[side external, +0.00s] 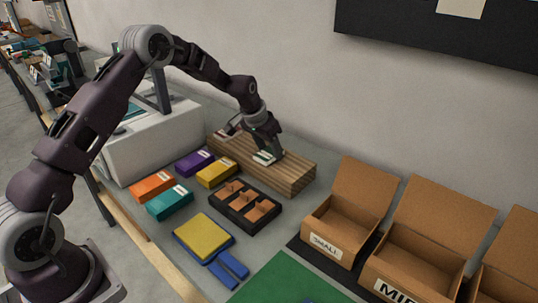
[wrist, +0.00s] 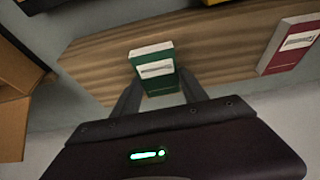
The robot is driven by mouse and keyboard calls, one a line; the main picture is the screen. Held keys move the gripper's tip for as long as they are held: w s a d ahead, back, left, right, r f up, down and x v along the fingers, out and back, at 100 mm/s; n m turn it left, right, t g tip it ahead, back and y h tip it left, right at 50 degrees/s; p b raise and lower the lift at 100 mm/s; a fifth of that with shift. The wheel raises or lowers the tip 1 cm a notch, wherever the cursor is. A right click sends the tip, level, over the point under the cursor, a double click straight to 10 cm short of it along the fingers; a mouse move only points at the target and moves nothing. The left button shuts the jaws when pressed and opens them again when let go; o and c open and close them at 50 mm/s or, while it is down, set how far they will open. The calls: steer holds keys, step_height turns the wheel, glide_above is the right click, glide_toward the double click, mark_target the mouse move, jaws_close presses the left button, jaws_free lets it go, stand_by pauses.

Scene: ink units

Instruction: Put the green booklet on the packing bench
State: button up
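The green booklet (wrist: 158,76) has a white label and white top edge. In the wrist view it is at the wooden block (wrist: 95,55), between the two fingers of my gripper (wrist: 160,84). The fingers are close to its sides; whether they press on it cannot be seen. In the side view my gripper (side external: 266,153) is low at the wooden block (side external: 290,172), with the booklet's pale top (side external: 264,158) at its tips. A grey bench top (side external: 278,222) lies in front of the block. No surface is marked as the packing bench.
A red booklet (wrist: 290,45) is at the block's other end. Purple (side external: 195,161), yellow (side external: 217,173), orange (side external: 153,186) and teal (side external: 170,202) boxes, a black tray (side external: 238,212) and a blue-and-yellow item (side external: 204,238) lie nearby. Open cartons (side external: 345,215) stand right; a green mat (side external: 285,280) lies in front.

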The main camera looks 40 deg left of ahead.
mark_target(269, 152)
steer(key=c, duration=0.9)
step_height(269, 152, up, 16)
steer(key=f, duration=0.1)
steer(key=s+d+m+g+h, duration=0.1)
steer(key=s+d+m+h, duration=0.2)
steer(key=d, duration=1.2)
steer(key=s+d+m, duration=0.3)
steer(key=d+m, duration=0.3)
steer(key=d, duration=1)
steer(key=s+d+m+g+h, duration=0.3)
steer(key=s+d+m, duration=0.6)
steer(key=s+d, duration=1.25)
steer(key=shift+g+y, duration=0.3)
steer(key=shift+y, duration=0.4)
steer(key=f, duration=0.7)
steer(key=d+f, duration=0.1)
steer(key=f, duration=0.2)
steer(key=shift+w+f, duration=0.2)
steer(key=shift+f, duration=0.15)
